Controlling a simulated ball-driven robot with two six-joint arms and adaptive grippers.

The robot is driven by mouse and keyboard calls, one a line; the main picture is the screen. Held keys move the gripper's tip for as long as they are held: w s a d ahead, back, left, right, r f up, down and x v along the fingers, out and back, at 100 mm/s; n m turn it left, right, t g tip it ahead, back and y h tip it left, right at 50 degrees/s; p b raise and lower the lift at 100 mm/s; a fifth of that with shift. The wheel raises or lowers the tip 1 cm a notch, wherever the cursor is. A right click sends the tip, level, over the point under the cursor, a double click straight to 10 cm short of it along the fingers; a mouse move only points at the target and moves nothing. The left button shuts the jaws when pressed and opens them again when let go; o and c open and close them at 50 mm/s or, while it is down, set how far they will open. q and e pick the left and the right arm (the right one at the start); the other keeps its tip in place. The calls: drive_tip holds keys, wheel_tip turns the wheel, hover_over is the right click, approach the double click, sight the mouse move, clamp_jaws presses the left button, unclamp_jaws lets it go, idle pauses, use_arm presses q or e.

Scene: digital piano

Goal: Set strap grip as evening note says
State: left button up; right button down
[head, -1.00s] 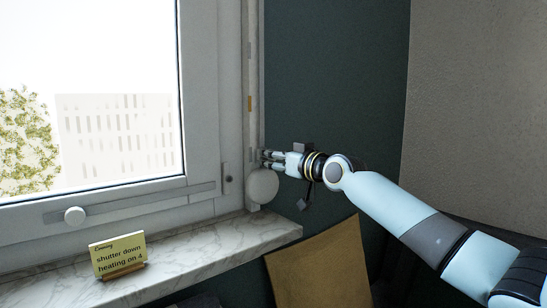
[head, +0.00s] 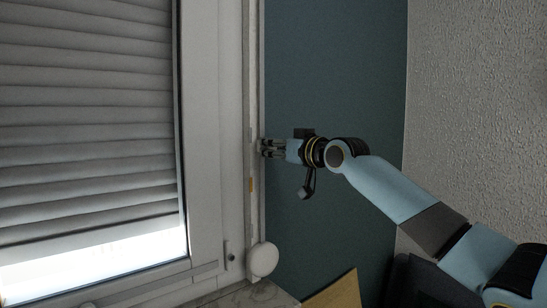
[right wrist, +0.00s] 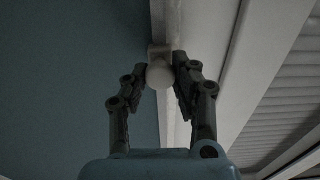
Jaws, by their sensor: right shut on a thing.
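My right gripper (head: 266,148) is at the strip on the right side of the window frame, its fingertips against it. In the right wrist view, the two fingers (right wrist: 166,77) are closed on a small pale round strap grip (right wrist: 159,73) on a light vertical strip. The grip is hidden by the fingers in the head view. The grey roller shutter (head: 85,120) covers most of the window, with a bright gap under its lower edge. My left gripper is not in view.
A round white disc (head: 262,259) sits low on the frame, below the gripper. The marble sill (head: 250,295) and a tan panel (head: 335,292) show at the bottom edge. The dark teal wall (head: 340,70) right of the frame is clear.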

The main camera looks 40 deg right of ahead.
drive_tip(key=shift+r+p, duration=0.75)
drive_tip(key=shift+r, duration=1.05)
drive_tip(key=c, duration=1)
unclamp_jaws()
drive_tip(key=shift+f, duration=0.2)
drive_tip(key=shift+s+d, duration=0.15)
drive_tip(key=shift+s, duration=1.7)
drive_tip(key=shift+s+d, duration=0.15)
drive_tip(key=shift+s, duration=1.7)
